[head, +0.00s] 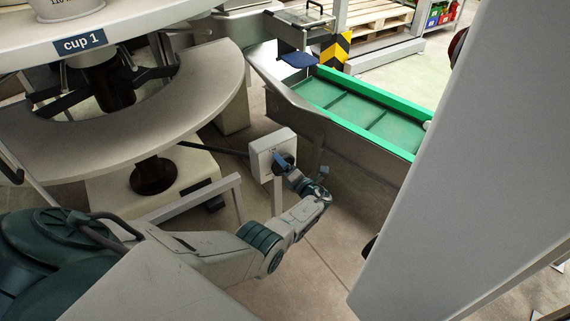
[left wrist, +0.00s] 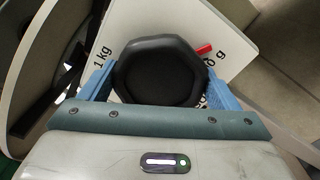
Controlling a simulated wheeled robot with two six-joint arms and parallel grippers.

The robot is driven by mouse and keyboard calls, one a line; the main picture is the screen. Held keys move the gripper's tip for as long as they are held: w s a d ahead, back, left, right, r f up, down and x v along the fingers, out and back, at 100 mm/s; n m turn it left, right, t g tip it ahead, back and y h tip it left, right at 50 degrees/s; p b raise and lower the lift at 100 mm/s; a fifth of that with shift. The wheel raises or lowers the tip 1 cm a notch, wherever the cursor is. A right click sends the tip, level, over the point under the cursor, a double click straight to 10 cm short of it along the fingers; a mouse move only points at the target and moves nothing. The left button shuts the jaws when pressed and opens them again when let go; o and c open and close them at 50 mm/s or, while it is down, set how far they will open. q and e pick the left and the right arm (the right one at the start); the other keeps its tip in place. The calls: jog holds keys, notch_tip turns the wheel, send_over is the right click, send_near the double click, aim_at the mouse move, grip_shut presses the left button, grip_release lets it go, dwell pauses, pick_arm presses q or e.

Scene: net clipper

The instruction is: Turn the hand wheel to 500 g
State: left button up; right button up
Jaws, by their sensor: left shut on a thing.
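The hand wheel (left wrist: 160,72) is a dark, many-sided knob on the face of a white box (head: 262,150). In the left wrist view my left gripper (left wrist: 160,84) has its blue fingers on both sides of the wheel and is shut on it. A red mark (left wrist: 203,49) shows at the wheel's upper right edge. The dial plate (left wrist: 150,22) reads "1 kg" at the left. A label ending in "g" at the right is partly hidden by the wheel and finger. In the head view my left gripper (head: 280,160) is at the box's face. My right gripper is not in view.
A green conveyor (head: 350,110) with metal sides runs behind and right of the box. A round machine with a curved grey ring (head: 215,95) and a "cup 1" label (head: 84,43) stands at the left. A large grey panel (head: 480,170) fills the right.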

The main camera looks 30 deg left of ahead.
pick_arm(q)
jog(key=shift+f+m+p, duration=0.1)
jog(key=shift+m+p, duration=0.2)
jog(key=shift+m, duration=1.2)
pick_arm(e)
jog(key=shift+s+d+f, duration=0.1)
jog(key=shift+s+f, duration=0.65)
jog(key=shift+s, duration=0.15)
pick_arm(q)
jog(key=o, duration=0.9)
jog(key=shift+c, duration=0.2)
jog(key=shift+s+d, duration=0.1)
jog(key=shift+d, duration=0.1)
jog(key=p+v, duration=0.1)
jog(key=v, duration=0.9)
jog(key=shift+d, duration=0.2)
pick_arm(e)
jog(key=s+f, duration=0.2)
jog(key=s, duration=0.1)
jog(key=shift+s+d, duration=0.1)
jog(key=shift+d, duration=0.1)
pick_arm(q)
jog(key=shift+s+f, duration=0.1)
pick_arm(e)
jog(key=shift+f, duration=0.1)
